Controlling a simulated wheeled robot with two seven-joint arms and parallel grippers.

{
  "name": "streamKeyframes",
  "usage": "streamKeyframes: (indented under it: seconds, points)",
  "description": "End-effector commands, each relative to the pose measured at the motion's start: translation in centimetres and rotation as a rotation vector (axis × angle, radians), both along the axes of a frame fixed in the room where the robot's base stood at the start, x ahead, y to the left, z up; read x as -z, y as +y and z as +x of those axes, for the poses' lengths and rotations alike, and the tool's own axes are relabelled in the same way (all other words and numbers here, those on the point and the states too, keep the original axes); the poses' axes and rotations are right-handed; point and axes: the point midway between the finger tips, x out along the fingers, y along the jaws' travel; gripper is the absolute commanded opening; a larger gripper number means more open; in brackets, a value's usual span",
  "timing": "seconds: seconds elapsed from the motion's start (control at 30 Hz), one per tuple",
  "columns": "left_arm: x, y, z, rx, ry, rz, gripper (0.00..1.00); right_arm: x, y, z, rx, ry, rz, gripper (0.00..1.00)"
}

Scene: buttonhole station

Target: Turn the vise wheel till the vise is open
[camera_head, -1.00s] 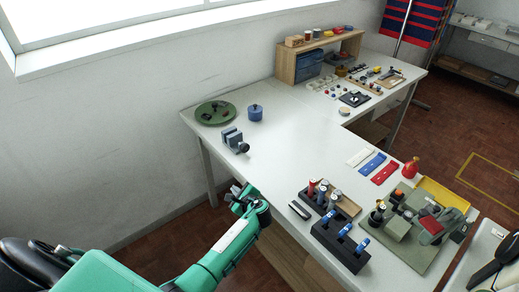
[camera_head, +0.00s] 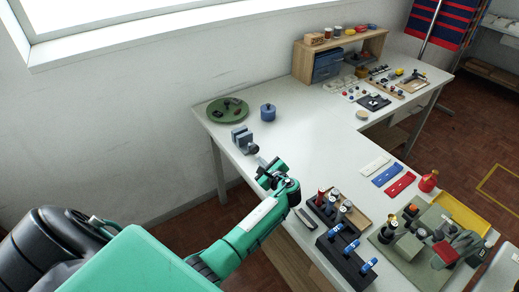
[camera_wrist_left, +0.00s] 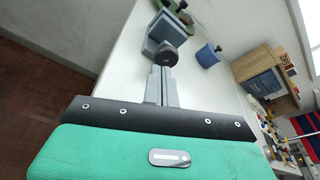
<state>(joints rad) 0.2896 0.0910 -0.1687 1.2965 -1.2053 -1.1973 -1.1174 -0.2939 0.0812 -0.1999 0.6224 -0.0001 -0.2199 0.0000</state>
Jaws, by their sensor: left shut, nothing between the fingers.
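The small blue-grey vise (camera_head: 241,137) stands near the left edge of the white table, by the wall. Its dark round wheel (camera_head: 252,149) faces my left gripper (camera_head: 263,165), whose fingertips are close in front of it. In the left wrist view the vise (camera_wrist_left: 161,28) is upper middle, with the wheel (camera_wrist_left: 163,54) straight beyond the fingertips (camera_wrist_left: 162,70). The fingers are together and empty. I cannot tell whether the tips touch the wheel. How far the vise jaws are apart is not clear. My right gripper is not in view.
A green round tray (camera_head: 214,111) and a blue lidded pot (camera_head: 268,113) stand beyond the vise. A black block holder (camera_head: 345,262) with blue-topped tools is at the front right. The table middle is clear.

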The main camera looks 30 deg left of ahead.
Motion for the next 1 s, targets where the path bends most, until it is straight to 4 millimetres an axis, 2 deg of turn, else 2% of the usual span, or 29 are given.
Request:
streamKeyframes:
  seconds: [0.27, 0.4, 0.6, 1.0]
  points:
    - [0.2, 2.0, 0.8, 0.000, 0.001, 0.001, 0.00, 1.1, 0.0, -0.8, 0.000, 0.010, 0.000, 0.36]
    - [0.2, 3.7, 1.5, -0.002, -0.002, 0.002, 0.00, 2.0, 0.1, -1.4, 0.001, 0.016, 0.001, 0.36]
    - [0.1, 5.8, 2.4, 0.000, 0.000, 0.001, 0.00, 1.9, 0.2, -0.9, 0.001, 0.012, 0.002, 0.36]
    - [0.0, 6.3, 2.6, 0.000, 0.000, 0.000, 0.00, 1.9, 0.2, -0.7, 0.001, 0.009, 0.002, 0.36]
